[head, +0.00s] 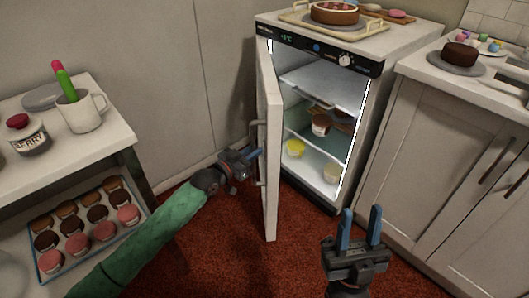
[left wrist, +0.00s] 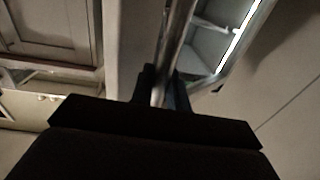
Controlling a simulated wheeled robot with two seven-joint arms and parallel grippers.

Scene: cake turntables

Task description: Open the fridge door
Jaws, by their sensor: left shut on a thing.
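The white fridge (head: 375,125) stands in the middle of the head view with its door (head: 270,150) swung wide open to the left. Its lit shelves show. My left gripper (head: 256,154) is shut on the door's metal handle (head: 262,178), at the handle's middle. In the left wrist view the handle (left wrist: 172,55) runs between the dark fingers (left wrist: 160,92). My right gripper (head: 361,228) has its two blue fingers apart, pointing up, empty, in front of the fridge and to the right of the door.
Inside the fridge are a yellow tub (head: 296,147) and jars. A tray with a cake (head: 335,12) sits on top. White cabinets (head: 450,160) stand on the right. A shelf unit (head: 75,140) with a mug and a tray of jars stands on the left. Red carpet (head: 235,250) is clear between.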

